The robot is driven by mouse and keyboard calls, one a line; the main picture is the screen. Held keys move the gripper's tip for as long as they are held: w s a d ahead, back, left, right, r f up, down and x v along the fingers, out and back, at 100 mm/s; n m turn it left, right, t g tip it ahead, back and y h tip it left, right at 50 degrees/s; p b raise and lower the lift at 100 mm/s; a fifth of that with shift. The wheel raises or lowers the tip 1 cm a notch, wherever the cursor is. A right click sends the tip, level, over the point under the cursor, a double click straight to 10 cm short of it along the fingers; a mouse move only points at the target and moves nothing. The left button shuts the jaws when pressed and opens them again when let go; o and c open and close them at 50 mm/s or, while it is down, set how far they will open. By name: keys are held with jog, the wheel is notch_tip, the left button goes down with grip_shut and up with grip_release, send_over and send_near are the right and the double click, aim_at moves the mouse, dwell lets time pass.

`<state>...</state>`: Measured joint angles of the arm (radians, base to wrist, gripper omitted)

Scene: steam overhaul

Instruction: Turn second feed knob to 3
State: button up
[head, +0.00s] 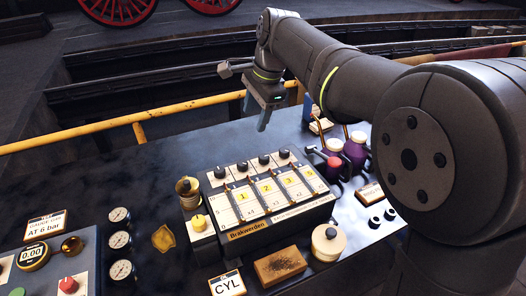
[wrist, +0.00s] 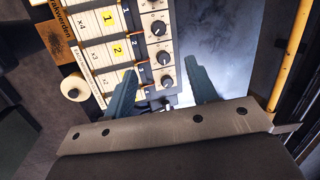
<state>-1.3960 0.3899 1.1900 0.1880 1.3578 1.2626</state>
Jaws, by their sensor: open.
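The feed unit (head: 285,215) is a dark box with a cream face and several numbered strips. Its black feed knobs stand in a row along the back edge. The second feed knob (head: 242,166), counted from the left, is behind the strip marked 2; I take it to be the second knob from the top in the wrist view (wrist: 159,28). Its pointer is too small to read for certain. My gripper (head: 263,118) is open and empty, above and behind the row. In the wrist view its fingers (wrist: 160,74) are spread, pointing toward the lower knobs and touching none.
A wooden block (head: 280,265) and cream round pot (head: 328,243) lie in front. A yellow rail (head: 100,133) runs behind; the back-left bench is clear.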

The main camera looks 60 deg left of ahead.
aim_at(242, 163)
jog(key=s+a+n+t+h, duration=0.2)
jog(key=s+a+n+h, duration=0.1)
jog(key=a, duration=0.1)
jog(key=f, duration=1.7)
jog(key=shift+w+a+f, duration=0.1)
jog(key=shift+a+f, duration=0.1)
jog(key=shift+f, duration=0.2)
jog(key=c, duration=1)
